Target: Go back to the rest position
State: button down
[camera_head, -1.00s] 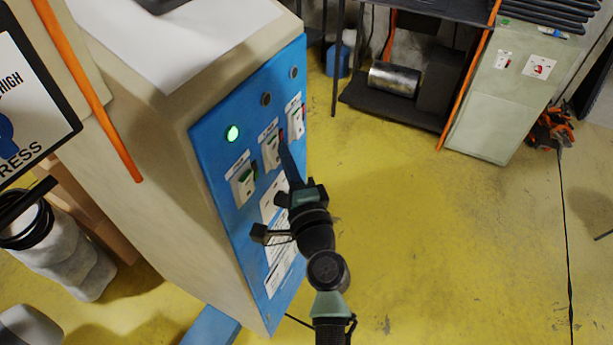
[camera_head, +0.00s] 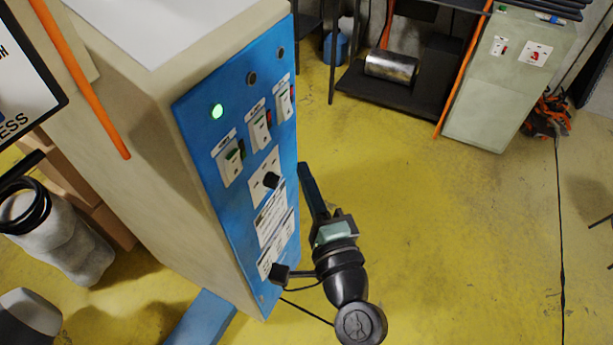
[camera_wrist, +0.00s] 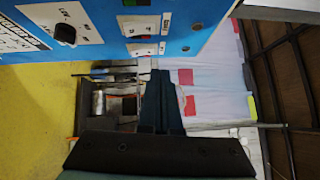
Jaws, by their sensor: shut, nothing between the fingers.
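My gripper (camera_head: 307,170) is shut and empty in the head view. Its fingers point up and slightly left, beside the right edge of the blue control panel (camera_head: 226,187), apart from the switches. The panel has a lit green lamp (camera_head: 217,111), several switches and a black knob (camera_head: 271,180). In the wrist view my closed fingers (camera_wrist: 160,80) reach up the middle, just below the panel (camera_wrist: 195,22), and the black knob (camera_wrist: 65,33) shows at upper left.
The beige cabinet (camera_head: 130,120) fills the left. A dark shelf with a metal cylinder (camera_head: 391,66) and a pale green cabinet (camera_head: 505,95) stand at the back. The yellow floor (camera_head: 430,220) to the right is open. A thin cable lies near the panel's base.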

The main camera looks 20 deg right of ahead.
dwell(0.4)
jog(key=w+a+r+n+t+y+p, duration=0.1)
jog(key=a+r+n, duration=0.25)
jog(key=r, duration=0.55)
jog(key=w+a+r+n+t+y+p, duration=0.15)
jog(key=r+n, duration=0.25)
jog(key=r, duration=0.4)
jog(key=a+r+n+t+y, duration=0.1)
jog(key=a+r+n, duration=0.3)
jog(key=r, duration=0.5)
jog(key=s+a+r+n+t+h+p, duration=0.15)
jog(key=s+r+n, duration=0.35)
jog(key=r, duration=0.7)
jog(key=s+a+r+n+t+h+p, duration=0.1)
jog(key=s+r+n+t+h, duration=0.15)
jog(key=s+r, duration=0.65)
notch_tip(320, 180, down, 67)
jog(key=w+d+b, duration=0.1)
jog(key=w+b, duration=0.1)
jog(key=b, duration=6.8)
jog(key=shift+w+d+t, duration=0.15)
jog(key=shift+d+t, duration=0.1)
jog(key=shift+t, duration=0.2)
jog(key=shift+r+y, duration=0.1)
jog(key=shift+y, duration=0.15)
